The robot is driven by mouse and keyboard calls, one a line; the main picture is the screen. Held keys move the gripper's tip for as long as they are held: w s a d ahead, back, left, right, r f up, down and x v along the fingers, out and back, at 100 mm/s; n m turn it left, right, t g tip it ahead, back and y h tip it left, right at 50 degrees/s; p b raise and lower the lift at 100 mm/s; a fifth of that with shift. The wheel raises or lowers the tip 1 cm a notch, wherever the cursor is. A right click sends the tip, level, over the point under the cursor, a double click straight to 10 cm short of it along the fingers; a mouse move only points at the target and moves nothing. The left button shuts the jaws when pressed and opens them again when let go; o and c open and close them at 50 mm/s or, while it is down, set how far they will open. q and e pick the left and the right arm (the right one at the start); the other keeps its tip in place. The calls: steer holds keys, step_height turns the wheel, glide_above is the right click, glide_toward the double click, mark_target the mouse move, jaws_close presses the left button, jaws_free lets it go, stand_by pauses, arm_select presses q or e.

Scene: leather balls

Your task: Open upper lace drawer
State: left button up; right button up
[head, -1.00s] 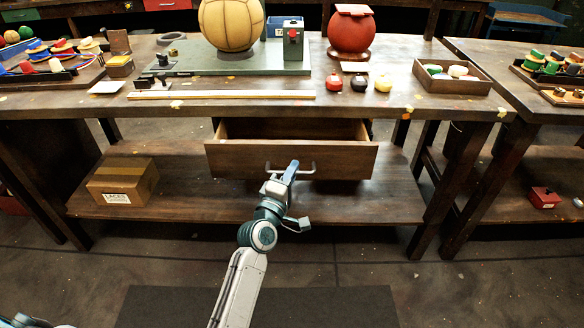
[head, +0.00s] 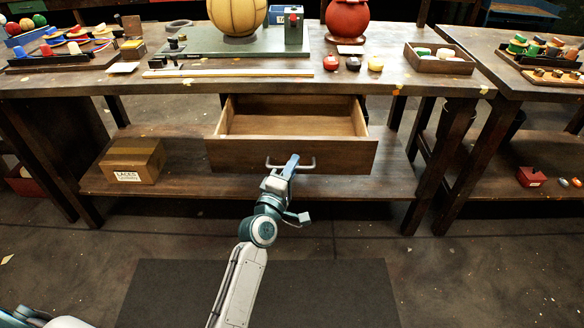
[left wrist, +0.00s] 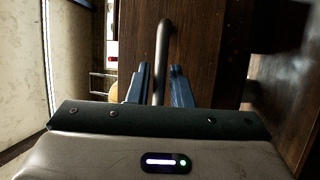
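The upper drawer (head: 230,155) is a brown wooden drawer under the workbench top. It is pulled well out, and its visible inside looks empty. Its metal bar handle (head: 313,165) is on the front panel. My left gripper (head: 289,163) is at the handle, near the middle of the drawer front. My right gripper is not in view.
The workbench top (head: 390,85) holds a tan ball (head: 237,15), a red ball (head: 348,18) and a wooden tray (head: 440,66). A cardboard box (head: 132,160) stands on the lower shelf at left. The floor before the bench is clear, with a dark mat (head: 330,285).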

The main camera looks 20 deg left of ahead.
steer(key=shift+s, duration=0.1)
